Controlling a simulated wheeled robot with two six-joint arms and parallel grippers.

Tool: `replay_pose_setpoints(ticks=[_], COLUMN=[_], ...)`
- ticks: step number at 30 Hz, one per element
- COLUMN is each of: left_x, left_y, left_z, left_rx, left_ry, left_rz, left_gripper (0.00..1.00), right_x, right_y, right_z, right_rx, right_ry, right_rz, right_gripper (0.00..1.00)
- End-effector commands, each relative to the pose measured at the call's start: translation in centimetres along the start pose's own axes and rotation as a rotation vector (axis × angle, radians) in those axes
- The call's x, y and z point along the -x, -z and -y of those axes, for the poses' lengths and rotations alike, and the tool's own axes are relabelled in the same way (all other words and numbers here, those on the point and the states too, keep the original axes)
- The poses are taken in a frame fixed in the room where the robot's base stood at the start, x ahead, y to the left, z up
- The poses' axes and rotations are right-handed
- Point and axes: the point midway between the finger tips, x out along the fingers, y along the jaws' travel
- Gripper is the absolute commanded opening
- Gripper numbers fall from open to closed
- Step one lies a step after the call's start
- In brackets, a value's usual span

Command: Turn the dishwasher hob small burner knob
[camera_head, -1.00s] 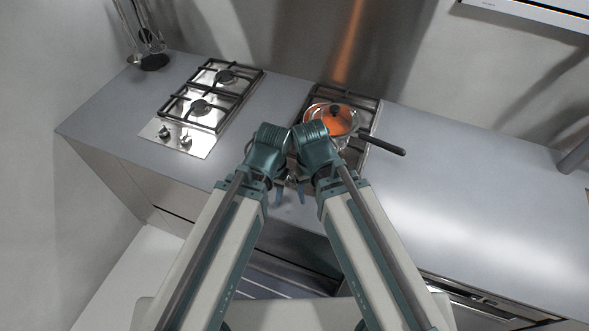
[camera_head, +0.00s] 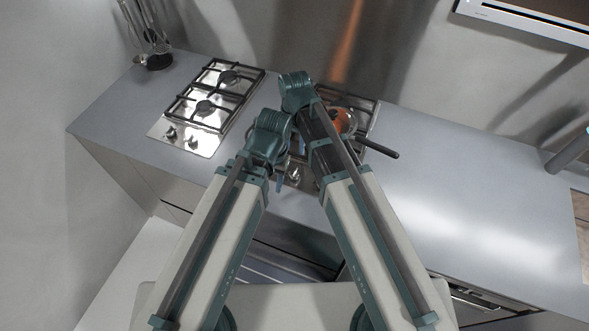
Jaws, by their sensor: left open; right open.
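The left hob (camera_head: 204,145) has two knobs at its front, one on the left (camera_head: 171,132) and one on the right (camera_head: 193,142). The right hob (camera_head: 366,106) is partly covered by my arms. A knob (camera_head: 294,174) shows at its front, between my two arms. I cannot tell which hob belongs to the dishwasher. My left gripper (camera_head: 279,184) is open and low at the right hob's front edge, just left of that knob. My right gripper (camera_head: 301,147) is open, farther back over the hob, and mostly hidden by its arm. Neither gripper visibly holds anything.
An orange pan (camera_head: 343,122) stands on the right hob, its dark handle (camera_head: 379,149) pointing right. A utensil stand (camera_head: 158,61) is at the back left. The grey counter (camera_head: 470,170) is clear to the right.

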Motion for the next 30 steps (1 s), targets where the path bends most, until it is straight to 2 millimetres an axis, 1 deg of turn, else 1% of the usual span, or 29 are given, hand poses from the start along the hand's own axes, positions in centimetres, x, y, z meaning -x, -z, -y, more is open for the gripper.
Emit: replay_pose_setpoints(ticks=[1,21,25,30], left_x=[-1.1,-10.2,-11.7,-12.4], left_y=[0.1,0.6,0.7,0.7], left_z=[-0.1,-0.9,-1.1,-1.1], left_rx=[-0.001,-0.009,-0.008,-0.008], left_ry=[0.000,0.002,0.002,0.002], left_rz=[0.000,0.000,0.000,0.000], left_gripper=[0.50,0.50,0.50,0.50], right_x=[-1.1,-10.3,-11.7,-12.5], right_y=[0.0,0.0,0.0,0.0], right_z=[0.0,0.0,0.0,0.0], right_rx=[0.000,0.001,0.001,0.001], right_ry=[0.000,0.000,0.000,0.000], right_rz=[0.000,0.000,0.000,0.000], right_gripper=[0.42,0.42,0.42,0.42])
